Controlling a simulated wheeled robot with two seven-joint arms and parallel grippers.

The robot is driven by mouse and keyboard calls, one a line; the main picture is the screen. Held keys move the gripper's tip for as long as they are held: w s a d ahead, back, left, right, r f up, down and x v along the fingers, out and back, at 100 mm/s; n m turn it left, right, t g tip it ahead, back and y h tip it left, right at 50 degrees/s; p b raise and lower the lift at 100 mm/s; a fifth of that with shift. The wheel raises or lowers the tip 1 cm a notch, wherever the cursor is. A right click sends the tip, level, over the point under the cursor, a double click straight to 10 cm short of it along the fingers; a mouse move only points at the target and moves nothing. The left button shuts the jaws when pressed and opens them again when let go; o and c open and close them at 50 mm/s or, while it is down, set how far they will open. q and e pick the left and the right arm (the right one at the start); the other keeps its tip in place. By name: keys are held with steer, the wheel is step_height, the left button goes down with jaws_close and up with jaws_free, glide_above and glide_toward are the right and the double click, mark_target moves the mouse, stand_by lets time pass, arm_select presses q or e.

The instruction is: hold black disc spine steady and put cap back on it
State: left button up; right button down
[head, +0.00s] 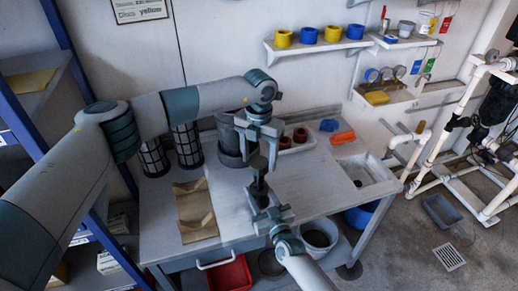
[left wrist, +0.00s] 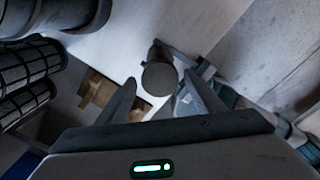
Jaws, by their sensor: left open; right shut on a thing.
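The black disc spine (head: 259,184) stands upright over the front part of the grey bench, with a wider round dark piece at its top. My right gripper (head: 266,212) is shut on its lower part. My left gripper (head: 258,158) is open above it, fingers pointing down around the top end. In the left wrist view the round dark top (left wrist: 160,77) shows between and just beyond the fingertips of the open left gripper (left wrist: 159,88). I cannot tell whether this top piece is the cap, or whether the fingers touch it.
A large dark grey cylinder (head: 232,150) stands close behind my left gripper. Two black mesh cylinders (head: 187,146) stand at the bench's back left. A brown folded sheet (head: 195,212) lies at the left. Reddish rings (head: 300,135), an orange item (head: 342,137) and a sink (head: 368,180) are at the right.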

arm_select(q)
steer(key=shift+f, duration=0.85)
steer(key=c, duration=1.1)
steer(key=m, duration=0.3)
steer(key=shift+m, duration=0.4)
steer(key=m, duration=0.4)
steer(key=o, duration=1.2)
steer(key=shift+r, duration=0.1)
step_height(320, 180, up, 12)
steer(key=shift+f, duration=0.1)
